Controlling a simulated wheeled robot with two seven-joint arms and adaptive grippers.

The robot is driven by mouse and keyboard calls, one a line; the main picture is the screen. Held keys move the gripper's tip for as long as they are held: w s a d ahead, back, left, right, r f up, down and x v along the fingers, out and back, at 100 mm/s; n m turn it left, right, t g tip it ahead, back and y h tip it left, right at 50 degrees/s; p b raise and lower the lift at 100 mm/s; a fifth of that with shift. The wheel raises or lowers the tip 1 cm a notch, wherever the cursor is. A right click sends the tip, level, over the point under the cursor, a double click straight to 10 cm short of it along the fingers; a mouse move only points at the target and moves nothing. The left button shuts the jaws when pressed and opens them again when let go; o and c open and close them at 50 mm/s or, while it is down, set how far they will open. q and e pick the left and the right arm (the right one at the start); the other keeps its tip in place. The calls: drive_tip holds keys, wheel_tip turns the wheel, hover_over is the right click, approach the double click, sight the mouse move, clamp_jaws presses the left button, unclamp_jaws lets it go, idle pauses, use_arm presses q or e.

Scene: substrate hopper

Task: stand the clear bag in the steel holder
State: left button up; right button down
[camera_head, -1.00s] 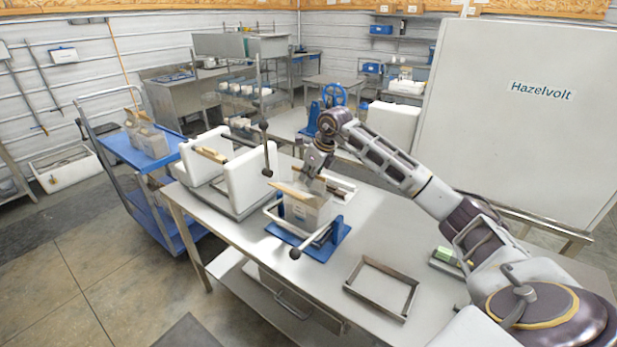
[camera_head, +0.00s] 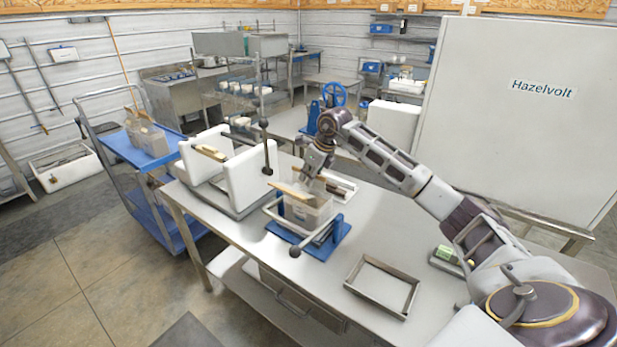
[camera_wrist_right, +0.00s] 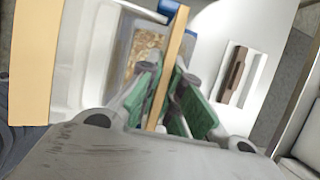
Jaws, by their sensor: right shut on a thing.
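The clear bag (camera_head: 307,213), pale with a wooden strip (camera_head: 292,190) along its top, stands upright at the blue-based fixture with lever handles (camera_head: 338,232). My right gripper (camera_head: 314,184) is above it. In the right wrist view its green-padded fingers (camera_wrist_right: 171,100) are shut on the wooden strip (camera_wrist_right: 176,55), with brown contents of the bag (camera_wrist_right: 146,55) below. The gripper partly hides the bag's top. A rectangular steel frame (camera_head: 357,296), which looks like the steel holder, lies empty on the table, nearer and to the right. My left gripper is not in view.
A white-blocked machine (camera_head: 258,177) stands left of the fixture. A white tray with a dark item (camera_head: 345,187) lies behind it. The table (camera_head: 310,275) is clear between fixture and frame. A blue cart (camera_head: 118,150) holds another bag.

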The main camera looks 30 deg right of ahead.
drive_tip(key=shift+r, duration=0.1)
drive_tip(key=c, duration=1.5)
unclamp_jaws()
drive_tip(key=shift+s, duration=0.1)
drive_tip(key=shift+f, duration=0.3)
drive_tip(key=shift+v, duration=6.2)
drive_tip(key=shift+a+f, duration=0.1)
